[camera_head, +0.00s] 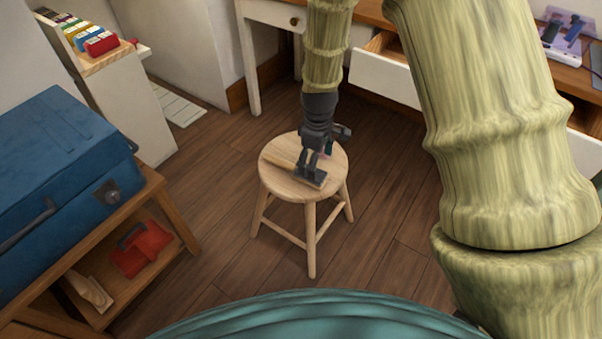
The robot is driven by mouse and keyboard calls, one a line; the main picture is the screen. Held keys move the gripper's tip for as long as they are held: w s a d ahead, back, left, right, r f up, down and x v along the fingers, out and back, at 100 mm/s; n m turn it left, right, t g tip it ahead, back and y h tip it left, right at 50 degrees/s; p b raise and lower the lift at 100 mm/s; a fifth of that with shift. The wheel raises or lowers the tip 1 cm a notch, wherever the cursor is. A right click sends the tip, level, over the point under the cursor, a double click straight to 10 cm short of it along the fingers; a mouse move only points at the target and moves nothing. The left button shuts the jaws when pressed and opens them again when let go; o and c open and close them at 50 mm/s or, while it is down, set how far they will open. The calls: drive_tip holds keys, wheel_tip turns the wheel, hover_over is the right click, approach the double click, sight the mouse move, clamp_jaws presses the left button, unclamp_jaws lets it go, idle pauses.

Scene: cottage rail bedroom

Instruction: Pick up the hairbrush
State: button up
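A hairbrush (279,161) lies on the round seat of a wooden stool (288,187). Its light wooden handle points to the upper left of the seat. Its head lies toward the lower right, partly covered by my gripper. My gripper (310,174) points down over the seat, with its dark fingers at the brush's head end. I cannot tell whether the fingers touch the brush or are closed on it.
A blue case (60,180) sits on a wooden shelf unit at left, with a red object (141,248) below. A white desk with an open drawer (385,76) stands behind the stool. Wooden floor around the stool is clear. My arm blocks part of the right side.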

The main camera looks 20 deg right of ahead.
sight(322, 176)
drive_tip(key=shift+s+f+b, duration=0.2)
drive_tip(key=shift+f+b, duration=0.8)
drive_tip(key=shift+f, duration=1.65)
drive_tip(key=c, duration=1.4)
